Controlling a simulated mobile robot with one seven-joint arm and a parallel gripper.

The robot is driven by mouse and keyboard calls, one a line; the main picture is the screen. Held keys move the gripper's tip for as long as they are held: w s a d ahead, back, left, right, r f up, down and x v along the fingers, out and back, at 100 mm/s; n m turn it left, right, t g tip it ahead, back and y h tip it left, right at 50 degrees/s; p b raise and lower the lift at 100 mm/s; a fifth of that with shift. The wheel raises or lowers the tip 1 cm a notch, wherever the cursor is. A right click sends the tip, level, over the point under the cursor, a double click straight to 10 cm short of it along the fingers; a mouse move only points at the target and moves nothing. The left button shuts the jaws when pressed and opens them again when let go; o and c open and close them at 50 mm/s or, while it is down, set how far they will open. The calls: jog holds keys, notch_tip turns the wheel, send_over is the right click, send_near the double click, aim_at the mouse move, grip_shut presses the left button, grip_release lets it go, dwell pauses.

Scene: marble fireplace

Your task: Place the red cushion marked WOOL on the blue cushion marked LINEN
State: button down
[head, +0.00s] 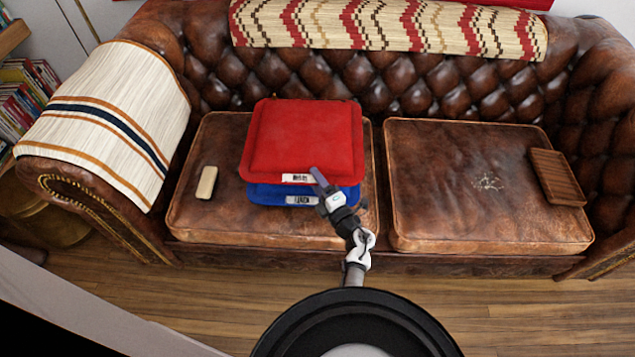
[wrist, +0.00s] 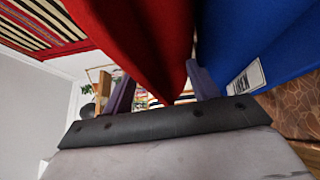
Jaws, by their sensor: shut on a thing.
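The red cushion (head: 303,140), with a white label on its front edge, lies flat over the blue cushion (head: 268,195) on the left seat of the sofa. The blue cushion's label reads LINEN; the red one's label is too small to read surely. My gripper (head: 320,181) is shut on the red cushion's front edge, right of its label. In the wrist view the red cushion (wrist: 140,35) runs between my fingers, and the blue cushion (wrist: 245,35) is beyond the right finger. I cannot tell whether the cushions touch throughout. Most of the blue cushion is hidden.
A small cream block (head: 207,183) lies left of the cushions on the seat. A brown slatted tray (head: 557,177) lies on the right seat (head: 450,215), otherwise clear. A striped blanket (head: 110,115) covers the left armrest, and a patterned throw (head: 390,25) covers the backrest.

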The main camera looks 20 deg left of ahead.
jog(key=shift+c, duration=2)
grip_release()
jog(key=shift+r, duration=0.1)
